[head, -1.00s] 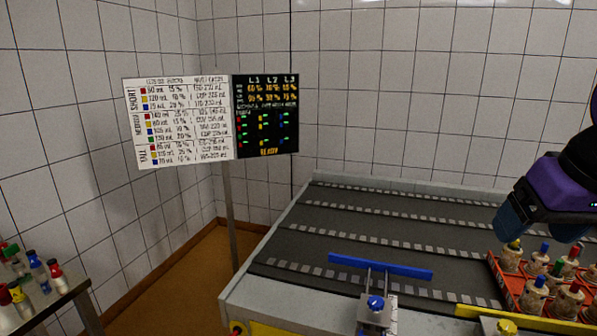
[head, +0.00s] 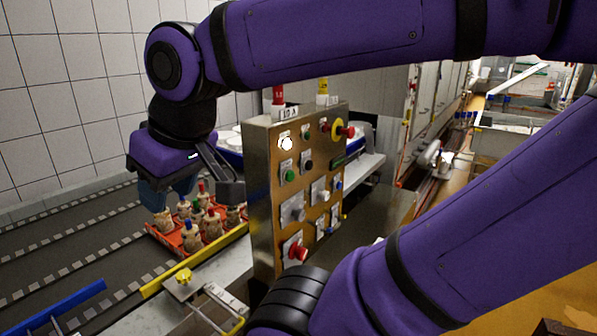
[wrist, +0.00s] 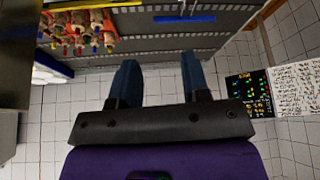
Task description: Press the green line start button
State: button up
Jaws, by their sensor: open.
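A steel control panel (head: 262,190) stands upright right of the conveyor in the head view. A green button (head: 291,174) sits on its left side, below a bright white lamp or button (head: 286,144). My gripper (head: 168,195) is left of the panel, above a red crate, apart from the buttons. In the wrist view my gripper (wrist: 160,62) shows two blue fingers spread apart with nothing between them. The panel's button face is not clear in the wrist view.
The panel also carries a black button (head: 308,165), a yellow-and-red emergency stop (head: 338,130) and a red knob (head: 298,250). The red crate (head: 165,240) of capped moulds stands on the conveyor (head: 60,240). My arm spans the top and right of the head view.

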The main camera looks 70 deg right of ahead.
aim_at(290, 175)
jog(key=l+z, duration=0.1)
jog(key=z, duration=1.3)
jog(key=k+l, duration=0.05)
jog(key=l, duration=0.05)
